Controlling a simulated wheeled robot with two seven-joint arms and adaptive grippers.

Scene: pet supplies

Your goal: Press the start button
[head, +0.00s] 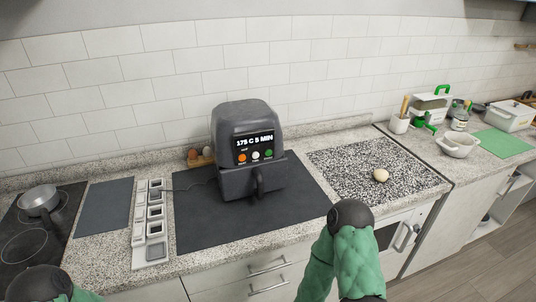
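A dark grey air fryer (232,119) stands upright on a dark mat at the middle of the counter. Its screen (254,141) reads "175 C 5 MIN". Green and black parts of my two arms show at the bottom left and bottom middle. Neither gripper shows, and nothing covers the buttons.
The dark mat (205,222) is clear around the fryer. A pale round item (380,175) rests on the speckled board (345,165) at right.

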